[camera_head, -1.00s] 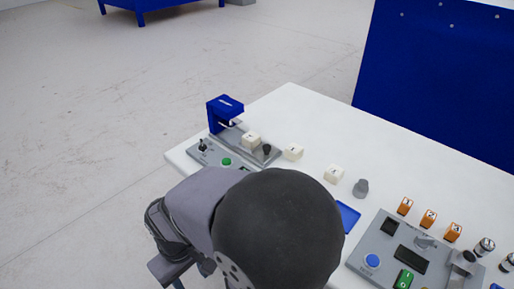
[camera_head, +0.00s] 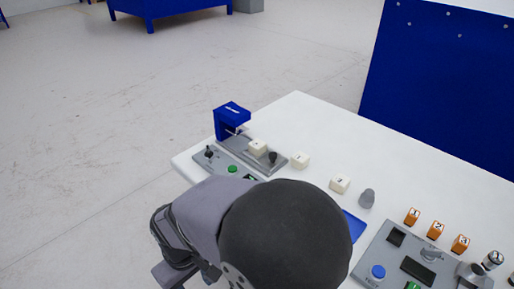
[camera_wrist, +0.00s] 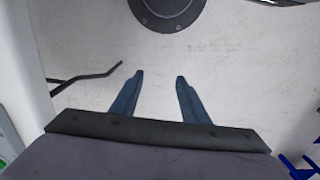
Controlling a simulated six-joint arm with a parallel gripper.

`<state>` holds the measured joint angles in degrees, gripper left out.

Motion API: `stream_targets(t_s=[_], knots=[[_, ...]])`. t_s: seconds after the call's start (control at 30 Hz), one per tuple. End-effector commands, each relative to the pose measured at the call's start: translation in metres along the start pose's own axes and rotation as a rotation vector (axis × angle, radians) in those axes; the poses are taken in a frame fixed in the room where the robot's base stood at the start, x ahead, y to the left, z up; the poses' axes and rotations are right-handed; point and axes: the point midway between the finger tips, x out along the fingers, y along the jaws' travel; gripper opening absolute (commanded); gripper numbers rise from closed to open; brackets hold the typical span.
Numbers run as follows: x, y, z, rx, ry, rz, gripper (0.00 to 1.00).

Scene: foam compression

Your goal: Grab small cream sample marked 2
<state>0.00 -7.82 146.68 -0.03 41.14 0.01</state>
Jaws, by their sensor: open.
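Three small cream samples show in the head view. One (camera_head: 257,146) sits on the grey plate of the blue-headed press (camera_head: 232,112); one (camera_head: 299,160) lies on the white table just right of it; one (camera_head: 340,184) lies farther right. Their dark marks are too small to read, so I cannot tell which is 2. My gripper shows only in the wrist view (camera_wrist: 159,78). Its two blue-grey fingers are apart with nothing between them, over pale floor. No sample is in that view. In the head view my arm hides the gripper.
A grey weight-like piece (camera_head: 367,198) stands right of the samples. A blue tray (camera_head: 354,226) lies partly behind my arm. Three orange blocks (camera_head: 436,229) and a grey control panel (camera_head: 375,240) are at the right. The table (camera_head: 300,110) is bare toward its back edge.

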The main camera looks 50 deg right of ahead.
Motion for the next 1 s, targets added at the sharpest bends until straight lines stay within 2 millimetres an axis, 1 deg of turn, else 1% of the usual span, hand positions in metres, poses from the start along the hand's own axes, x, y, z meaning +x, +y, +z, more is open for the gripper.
stream_targets(t_s=[0.03,0.07,0.1,0.13,0.47,0.57,0.67,0.77,0.8,0.87,0.9,0.97,1.0], knots=[[0.000,0.000,0.000,0.000,0.000,0.000,0.41],[0.000,0.000,0.000,0.000,0.000,0.000,0.48],[0.000,0.000,0.000,0.000,0.000,0.000,0.58],[0.000,0.000,0.000,0.000,0.000,0.000,0.61],[-0.003,0.001,-0.002,-0.013,0.002,0.002,0.61],[-0.011,0.005,-0.009,-0.061,0.008,0.010,0.61],[-0.024,0.016,-0.025,-0.173,0.020,0.033,0.61],[-0.037,0.039,-0.052,-0.374,0.019,0.091,0.61],[-0.038,0.056,-0.066,-0.482,0.001,0.134,0.61],[-0.035,0.082,-0.083,-0.626,-0.041,0.207,0.61],[-0.034,0.101,-0.093,-0.709,-0.078,0.258,0.61],[-0.036,0.131,-0.109,-0.819,-0.141,0.339,0.61],[-0.038,0.151,-0.119,-0.884,-0.187,0.393,0.61]])
